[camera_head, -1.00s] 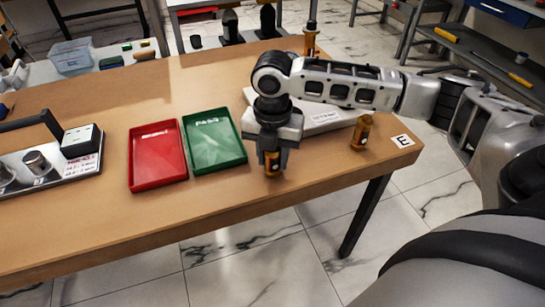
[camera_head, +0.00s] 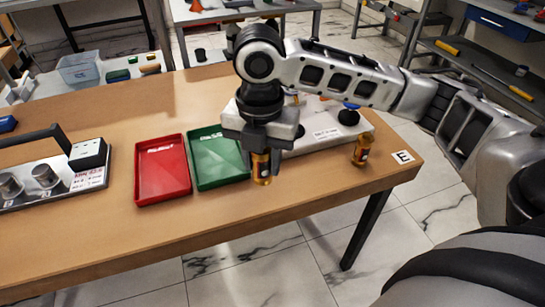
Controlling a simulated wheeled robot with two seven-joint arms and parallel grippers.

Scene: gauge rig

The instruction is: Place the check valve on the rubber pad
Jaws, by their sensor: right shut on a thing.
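My right gripper (camera_head: 263,152) points down near the table's front right part, just right of the green tray. It is shut on a small brass-coloured cylindrical fitting (camera_head: 261,168) with a dark label, held upright. A similar brass fitting (camera_head: 361,150) stands upright on the table to the right, near the E marker. I cannot tell from the picture which fitting is the check valve. I cannot make out a rubber pad. My left gripper is not in view.
A red tray (camera_head: 139,190) and a green tray (camera_head: 194,176) lie side by side left of my gripper. A white rig (camera_head: 300,142) is partly hidden behind my arm. A metal-topped unit (camera_head: 50,198) stands at far left. The front table strip is clear.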

